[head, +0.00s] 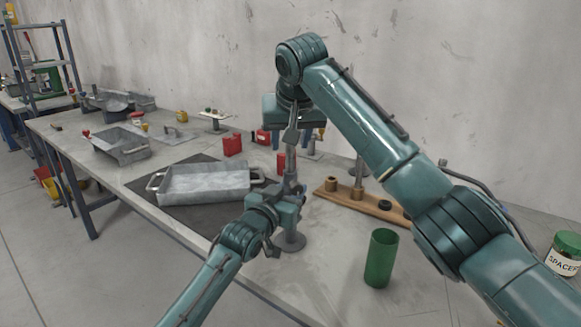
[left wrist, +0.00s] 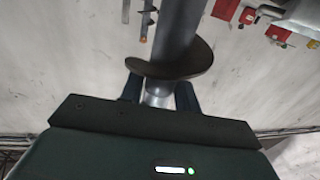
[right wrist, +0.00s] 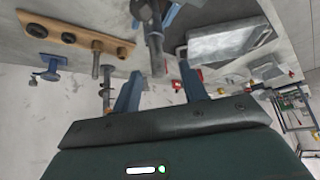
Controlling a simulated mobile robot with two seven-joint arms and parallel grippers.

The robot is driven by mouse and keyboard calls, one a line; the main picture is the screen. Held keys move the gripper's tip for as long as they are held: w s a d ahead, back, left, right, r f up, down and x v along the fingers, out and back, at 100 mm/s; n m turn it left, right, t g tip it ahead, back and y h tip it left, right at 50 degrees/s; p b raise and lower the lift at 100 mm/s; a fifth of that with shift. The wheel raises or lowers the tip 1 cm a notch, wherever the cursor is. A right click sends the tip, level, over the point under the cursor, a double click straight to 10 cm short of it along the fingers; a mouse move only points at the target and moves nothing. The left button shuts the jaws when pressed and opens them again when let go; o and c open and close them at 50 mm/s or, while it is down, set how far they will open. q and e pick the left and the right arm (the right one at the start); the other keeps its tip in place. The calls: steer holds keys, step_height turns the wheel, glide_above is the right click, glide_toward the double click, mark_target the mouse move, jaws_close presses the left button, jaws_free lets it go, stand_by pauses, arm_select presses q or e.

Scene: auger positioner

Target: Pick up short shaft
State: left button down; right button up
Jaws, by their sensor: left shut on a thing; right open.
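My left gripper (head: 285,207) is shut on a grey upright shaft with a wide round flight (left wrist: 180,65), an auger by its look. In the head view the auger (head: 291,175) rises above the left gripper, with a round disc at the table below. My right gripper (head: 291,133) is open and points down above the auger's top. In the right wrist view the auger (right wrist: 154,35) shows beyond the open fingers, and nothing is clearly held between them. A thin grey shaft (right wrist: 96,62) stands at the wooden board; I cannot tell whether it is the short shaft.
The wooden board (head: 343,195) carries brown and dark rings. A green cup (head: 381,258) stands at the table's right front. A grey tray (head: 205,182) lies on a dark mat left of the auger. Red blocks (head: 232,146) stand behind. A spacer jar (head: 566,253) is far right.

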mark_target(291, 149)
steer(key=x, duration=0.5)
steer(key=shift+w+d+f, duration=0.1)
steer(key=shift+d+f, duration=0.1)
steer(key=shift+f, duration=0.2)
jaws_close()
steer(key=shift+r, duration=0.1)
